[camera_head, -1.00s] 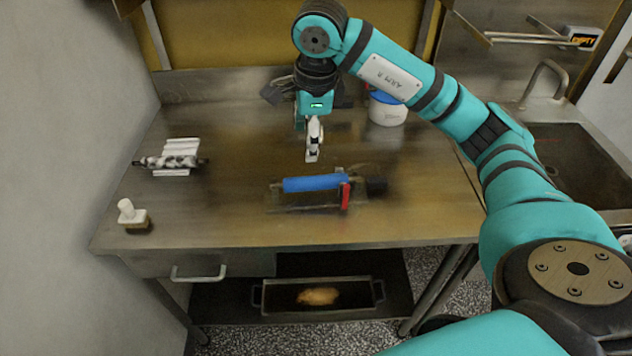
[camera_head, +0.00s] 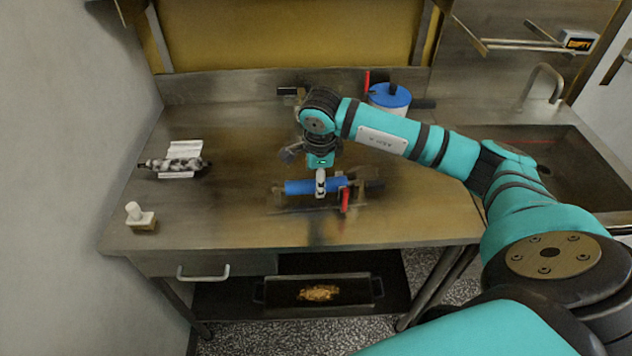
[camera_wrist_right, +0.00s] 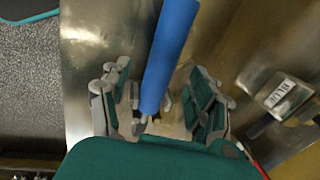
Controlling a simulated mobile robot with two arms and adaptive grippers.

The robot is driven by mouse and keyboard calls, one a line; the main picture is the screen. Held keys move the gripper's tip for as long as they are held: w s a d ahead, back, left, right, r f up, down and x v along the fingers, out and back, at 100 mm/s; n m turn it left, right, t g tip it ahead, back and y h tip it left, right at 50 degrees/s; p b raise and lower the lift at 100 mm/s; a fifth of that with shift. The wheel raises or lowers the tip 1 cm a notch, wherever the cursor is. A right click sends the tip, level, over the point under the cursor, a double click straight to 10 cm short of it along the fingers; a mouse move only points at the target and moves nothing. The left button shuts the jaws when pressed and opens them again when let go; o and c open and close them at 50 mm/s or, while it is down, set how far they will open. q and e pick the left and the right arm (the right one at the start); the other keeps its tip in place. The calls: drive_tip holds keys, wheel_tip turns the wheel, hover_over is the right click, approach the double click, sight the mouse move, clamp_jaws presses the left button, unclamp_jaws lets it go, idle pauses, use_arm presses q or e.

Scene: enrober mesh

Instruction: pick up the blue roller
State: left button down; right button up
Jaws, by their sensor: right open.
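The blue roller (camera_head: 299,186) lies on a low dark stand on the steel table, lengthwise from left to right. My right gripper (camera_head: 320,192) is directly over it, pointing down, and hides part of its middle. In the right wrist view the blue roller (camera_wrist_right: 168,58) runs between the two spread fingers of the gripper (camera_wrist_right: 160,108), which is open. I cannot tell whether the fingers touch the roller. My left gripper is in neither view.
A grey-white roller (camera_head: 174,164) lies at the left, with a white-handled block (camera_head: 140,217) nearer. A blue-lidded tub (camera_head: 389,98) stands at the back. A sign reading BLUE (camera_wrist_right: 287,96) shows in the wrist view.

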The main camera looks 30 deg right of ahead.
drive_tip(key=shift+w+d+f+p, duration=0.15)
drive_tip(key=shift+f, duration=0.65)
drive_tip(key=shift+w+d+f+p, duration=0.1)
drive_tip(key=shift+w+f+p, duration=0.05)
drive_tip(key=shift+f, duration=0.65)
clamp_jaws()
